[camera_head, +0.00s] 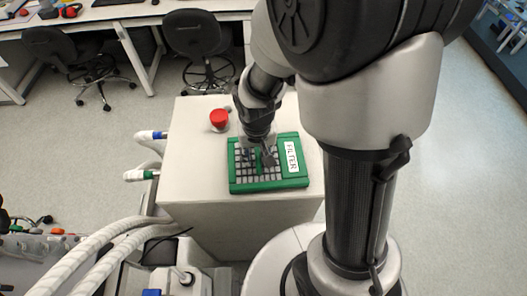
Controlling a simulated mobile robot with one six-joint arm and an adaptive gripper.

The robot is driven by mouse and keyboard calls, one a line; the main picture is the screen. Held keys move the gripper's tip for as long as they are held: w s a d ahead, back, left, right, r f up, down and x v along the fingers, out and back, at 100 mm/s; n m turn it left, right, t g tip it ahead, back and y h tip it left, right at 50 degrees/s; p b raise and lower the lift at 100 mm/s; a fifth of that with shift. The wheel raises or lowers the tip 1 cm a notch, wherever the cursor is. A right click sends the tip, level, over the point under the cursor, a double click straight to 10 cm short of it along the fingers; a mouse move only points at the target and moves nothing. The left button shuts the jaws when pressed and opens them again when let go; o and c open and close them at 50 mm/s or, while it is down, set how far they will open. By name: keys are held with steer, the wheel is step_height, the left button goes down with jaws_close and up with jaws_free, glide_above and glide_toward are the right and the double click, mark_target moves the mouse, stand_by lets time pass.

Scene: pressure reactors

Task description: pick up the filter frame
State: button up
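The filter frame (244,187) is a green rectangular frame with a pale grid and a white label reading "FILTER" on its right side. It lies flat on top of a white cabinet (190,140). My gripper (259,158) points down over the frame's grid, left of the label. A narrow green upright piece shows between or just beside its fingers. The fingers are small in this view and partly hide the grid. I cannot tell whether they touch the frame or have closed on it.
A red round button (219,117) stands on the cabinet behind and left of the frame. Hoses (85,240) and equipment stand at the lower left. Behind are a white desk (140,12) and black chairs (193,35). The floor to the right is clear.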

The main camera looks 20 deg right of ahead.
steer(key=shift+c, duration=0.2)
jaws_close()
steer(key=shift+r, duration=0.1)
stand_by(0.5)
